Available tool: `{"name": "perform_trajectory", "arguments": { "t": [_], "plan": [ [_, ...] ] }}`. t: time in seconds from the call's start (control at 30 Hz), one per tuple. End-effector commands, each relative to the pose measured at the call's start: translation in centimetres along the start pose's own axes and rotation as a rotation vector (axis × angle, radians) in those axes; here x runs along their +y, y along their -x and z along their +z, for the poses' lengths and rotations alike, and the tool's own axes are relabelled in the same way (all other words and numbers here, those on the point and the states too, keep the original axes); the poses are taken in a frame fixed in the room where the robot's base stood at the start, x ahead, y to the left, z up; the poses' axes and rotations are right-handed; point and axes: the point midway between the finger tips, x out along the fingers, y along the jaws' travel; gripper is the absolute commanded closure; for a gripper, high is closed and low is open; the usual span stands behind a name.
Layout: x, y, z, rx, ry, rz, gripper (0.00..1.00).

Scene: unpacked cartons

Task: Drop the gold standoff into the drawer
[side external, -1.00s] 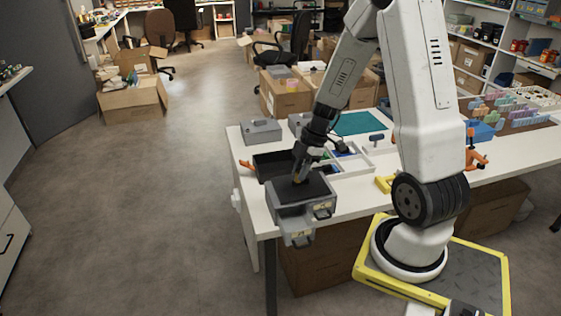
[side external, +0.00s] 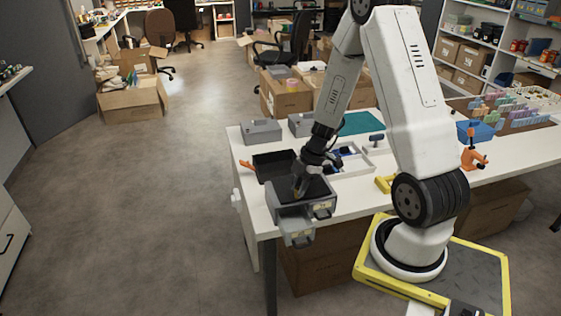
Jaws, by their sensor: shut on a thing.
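My gripper (side external: 299,190) points down just above the dark top of a small grey drawer cabinet (side external: 288,206) at the near left corner of the white table. It is shut on the gold standoff, which is too small and too shaded to make out clearly between the fingers. The drawer (side external: 299,238) is pulled out at the cabinet's front, towards the camera, past the table's edge. It lies lower than my gripper and a little nearer the camera. What is inside the drawer cannot be made out.
A black open bin (side external: 272,168) stands right behind the cabinet. A light divided tray (side external: 352,163) is to the right, and grey boxes (side external: 261,132) are at the back. A yellow object (side external: 385,184) and an orange clamp (side external: 473,157) are further right. Open floor lies left of the table.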

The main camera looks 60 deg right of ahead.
Motion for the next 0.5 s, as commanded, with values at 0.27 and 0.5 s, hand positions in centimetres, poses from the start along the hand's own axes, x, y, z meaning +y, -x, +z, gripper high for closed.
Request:
{"name": "perform_trajectory", "arguments": {
  "t": [0.27, 0.5],
  "plan": [
    [-0.02, -0.28, 0.12, -0.001, -0.001, 0.0, 1.0],
    [-0.02, -0.26, 0.11, 0.0, -0.001, 0.0, 0.34]
  ]
}}
